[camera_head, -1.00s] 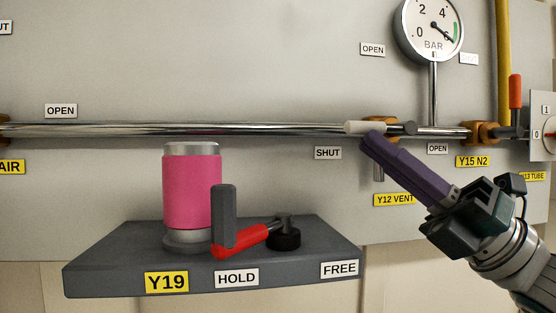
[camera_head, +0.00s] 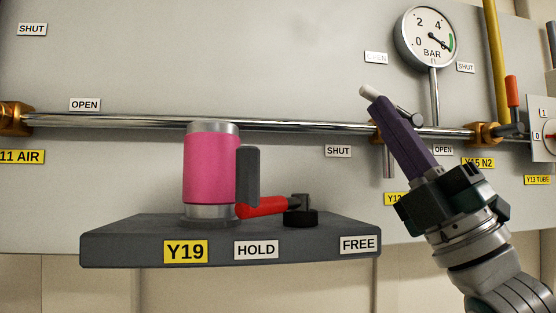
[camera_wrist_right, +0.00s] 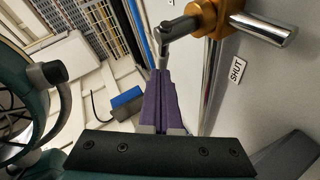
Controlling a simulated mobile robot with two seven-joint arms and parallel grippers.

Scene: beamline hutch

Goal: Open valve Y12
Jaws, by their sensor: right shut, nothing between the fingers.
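Valve Y12's orange body (camera_head: 375,132) sits on the chrome pipe, largely hidden by my right gripper. Its yellow label (camera_head: 394,198) is partly covered. The valve's lever, with a pale grip (camera_head: 368,91), slants up and left, between the SHUT label (camera_head: 338,151) and the OPEN label (camera_head: 375,58) above. My right gripper (camera_head: 382,104) is shut and empty; its purple fingers overlap the lever. In the right wrist view the fingers (camera_wrist_right: 160,78) point at the grey lever end beside the orange body (camera_wrist_right: 208,16); contact is unclear. My left gripper is not in view.
A grey shelf (camera_head: 135,245) marked Y19 juts out at lower left, with a pink cylinder (camera_head: 210,165) and red lever (camera_head: 262,208). A pressure gauge (camera_head: 432,37) stands above the pipe. Valve Y15 (camera_head: 487,132) is close on the right.

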